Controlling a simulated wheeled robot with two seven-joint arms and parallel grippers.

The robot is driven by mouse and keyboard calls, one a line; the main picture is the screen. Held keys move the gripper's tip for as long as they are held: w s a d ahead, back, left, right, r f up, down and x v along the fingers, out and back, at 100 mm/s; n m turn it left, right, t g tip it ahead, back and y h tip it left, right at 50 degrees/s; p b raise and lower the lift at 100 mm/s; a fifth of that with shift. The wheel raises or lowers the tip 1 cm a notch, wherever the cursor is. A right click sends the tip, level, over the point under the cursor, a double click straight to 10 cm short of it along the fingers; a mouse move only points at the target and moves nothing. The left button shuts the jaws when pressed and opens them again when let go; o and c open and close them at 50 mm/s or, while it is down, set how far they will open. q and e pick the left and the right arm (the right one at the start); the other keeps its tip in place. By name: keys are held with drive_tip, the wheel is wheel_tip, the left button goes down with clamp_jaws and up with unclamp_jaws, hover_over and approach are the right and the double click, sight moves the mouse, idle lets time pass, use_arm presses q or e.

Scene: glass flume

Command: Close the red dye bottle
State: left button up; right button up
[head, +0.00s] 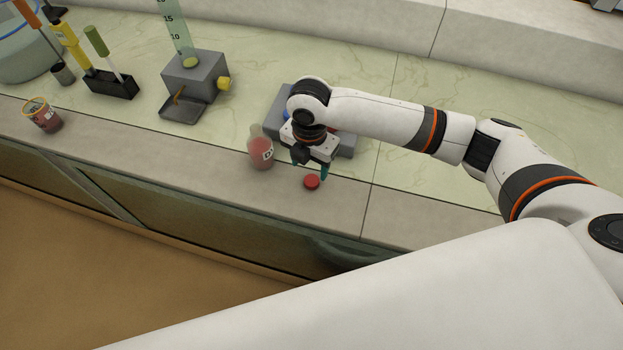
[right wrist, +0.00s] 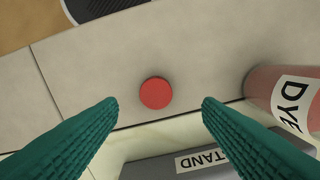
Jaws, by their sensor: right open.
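The red dye bottle (head: 261,152) stands upright on the grey counter edge, with a white label; its neck looks uncapped in the head view. In the right wrist view the dye bottle (right wrist: 283,96) is at the right edge, partly cut off. A round red cap (head: 312,182) lies on the counter to the right of the bottle. It shows in the middle of the right wrist view (right wrist: 156,93). My right gripper (head: 310,170) is open above the cap, and its green fingers (right wrist: 160,103) are apart with nothing between them. My left gripper is not in view.
A grey block labelled STAND (right wrist: 200,160) is behind the cap, partly hidden by my arm. Counter left of the bottle is clear.

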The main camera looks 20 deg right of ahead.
sight(311, 181)
drive_tip(key=shift+s+d+f+p, duration=0.1)
drive_tip(key=shift+s+f+p, duration=0.05)
drive_tip(key=shift+f, duration=1.15)
drive_tip(key=shift+s+f+p, duration=0.1)
drive_tip(key=shift+f+p, duration=0.05)
drive_tip(key=shift+f, duration=1.15)
drive_tip(key=shift+c, duration=0.2)
drive_tip(key=c, duration=1)
